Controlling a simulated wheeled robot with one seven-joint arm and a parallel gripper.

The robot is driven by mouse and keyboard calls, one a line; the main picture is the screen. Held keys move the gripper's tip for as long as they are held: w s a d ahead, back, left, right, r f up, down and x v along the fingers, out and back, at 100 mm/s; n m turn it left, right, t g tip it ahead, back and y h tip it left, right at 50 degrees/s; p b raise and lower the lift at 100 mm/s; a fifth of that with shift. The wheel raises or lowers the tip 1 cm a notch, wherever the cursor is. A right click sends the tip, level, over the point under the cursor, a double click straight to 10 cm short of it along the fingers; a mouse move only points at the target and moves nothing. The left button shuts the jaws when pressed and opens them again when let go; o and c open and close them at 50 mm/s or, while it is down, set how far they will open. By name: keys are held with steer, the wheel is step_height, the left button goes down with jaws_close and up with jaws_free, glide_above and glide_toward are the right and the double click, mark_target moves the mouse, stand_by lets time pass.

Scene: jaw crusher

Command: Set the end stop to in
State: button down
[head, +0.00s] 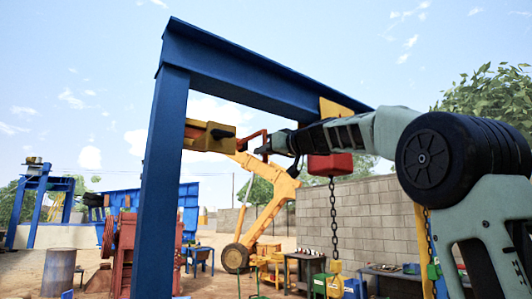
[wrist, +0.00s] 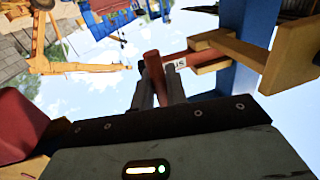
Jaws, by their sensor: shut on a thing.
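The end stop shows in the wrist view as a red bar with a red cross handle (wrist: 152,66) and a small white label, running into a yellow bracket (wrist: 212,40) on the blue beam. In the head view the yellow bracket (head: 203,136) sits by the blue post, and the red handle (head: 254,136) sticks out to its right. My gripper (head: 265,148) reaches in from the right at the handle. In the wrist view my gripper (wrist: 159,90) is shut on the red handle, one finger on each side. The bar's inner end is hidden.
A blue gantry post (head: 165,150) and top beam (head: 250,72) stand close to my arm. A red hoist (head: 330,165) with a hanging chain (head: 333,215) is below my arm. A yellow-orange machine boom (head: 275,190) and a block wall (head: 345,215) stand behind.

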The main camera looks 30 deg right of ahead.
steer(key=a+b, duration=0.1)
steer(key=a, duration=0.3)
steer(key=shift+s+a, duration=0.1)
steer(key=shift+a, duration=0.15)
steer(key=c, duration=1.5)
jaws_free()
steer(key=b+v, duration=0.8)
steer(key=v, duration=0.9)
steer(key=shift+s+d, duration=0.1)
steer(key=shift+s, duration=0.1)
